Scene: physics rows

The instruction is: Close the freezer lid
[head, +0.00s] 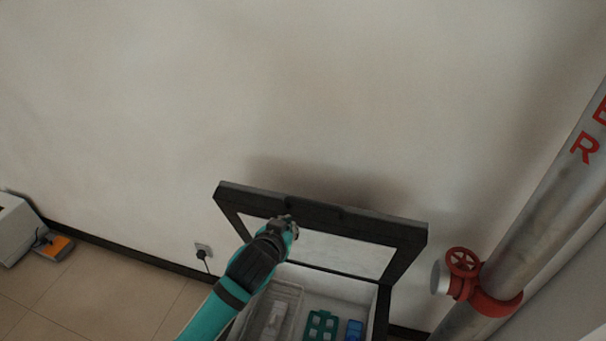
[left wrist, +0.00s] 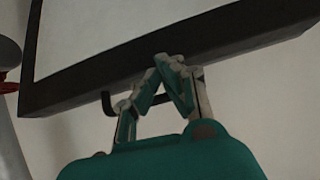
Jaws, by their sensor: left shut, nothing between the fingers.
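The freezer lid (head: 404,232) stands raised near the wall in the head view, a dark frame around a pale panel. Its dark edge (left wrist: 120,72) crosses the left wrist view, with a small dark hook-like part below it. The freezer (head: 345,292) is open below the lid. My left gripper (head: 287,222) is shut and empty in front of the lid's upper part. In the left wrist view its fingertips (left wrist: 168,62) overlap the lid's edge; I cannot tell whether they touch it. My right gripper is not in view.
In the freezer are a clear basket (head: 270,312), a green item (head: 321,325) and a blue item (head: 354,329). A metal pipe with a red valve wheel (head: 463,262) stands at the right. A socket (head: 203,250) with a plug is on the wall.

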